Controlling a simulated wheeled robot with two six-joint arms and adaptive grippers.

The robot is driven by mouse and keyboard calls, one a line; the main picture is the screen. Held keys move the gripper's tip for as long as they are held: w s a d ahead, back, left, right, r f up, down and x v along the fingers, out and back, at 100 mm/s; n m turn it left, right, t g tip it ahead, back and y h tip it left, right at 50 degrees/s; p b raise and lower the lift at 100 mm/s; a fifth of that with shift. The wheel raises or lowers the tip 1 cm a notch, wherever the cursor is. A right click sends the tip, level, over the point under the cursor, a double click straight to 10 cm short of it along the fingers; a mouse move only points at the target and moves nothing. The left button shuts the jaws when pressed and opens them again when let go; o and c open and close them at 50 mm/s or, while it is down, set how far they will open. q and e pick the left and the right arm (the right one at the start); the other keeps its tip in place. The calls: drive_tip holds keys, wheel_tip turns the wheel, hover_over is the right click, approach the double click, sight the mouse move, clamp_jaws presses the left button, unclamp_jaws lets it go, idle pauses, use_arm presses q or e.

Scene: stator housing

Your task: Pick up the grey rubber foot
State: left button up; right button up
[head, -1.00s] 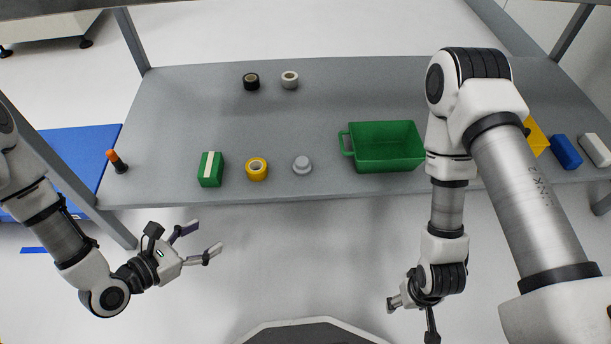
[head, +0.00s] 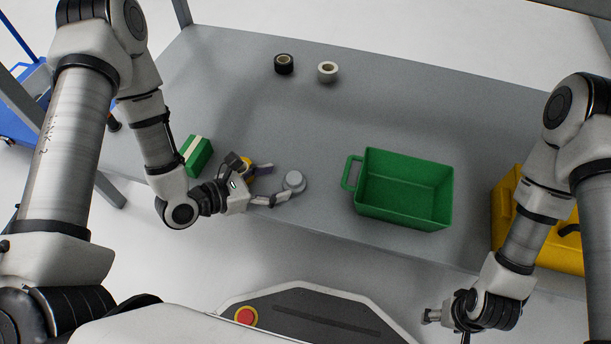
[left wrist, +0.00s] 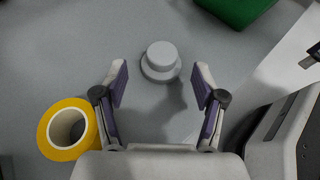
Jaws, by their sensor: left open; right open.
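The grey rubber foot (head: 294,181) is a small stepped round piece standing on the grey table near its front edge. In the left wrist view the foot (left wrist: 161,61) lies ahead of the fingertips, roughly centred between them. My left gripper (head: 272,184) is open and empty, low over the table, with its fingers pointing toward the foot. Its two fingers also show in the left wrist view (left wrist: 160,84), spread apart. I cannot tell whether they touch the table. My right gripper (head: 449,322) is at the lower right, off the table's front edge and partly hidden.
Yellow tape (left wrist: 68,130) lies close beside my left gripper. A green box (head: 197,156) stands further left. A green bin (head: 405,188) stands right of the foot and a yellow bin (head: 507,205) beyond it. Black tape (head: 284,64) and white tape (head: 328,72) lie at the back.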

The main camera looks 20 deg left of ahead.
sight(293, 178)
use_arm(q)
drive_tip(key=b+x, duration=0.4)
drive_tip(key=x, duration=0.1)
drive_tip(key=shift+d+f, duration=0.15)
drive_tip(key=shift+w+d, duration=0.15)
drive_tip(key=shift+d, duration=0.05)
drive_tip(key=c, duration=1.3)
drive_tip(key=shift+o, duration=0.2)
drive_tip(key=shift+r, duration=0.2)
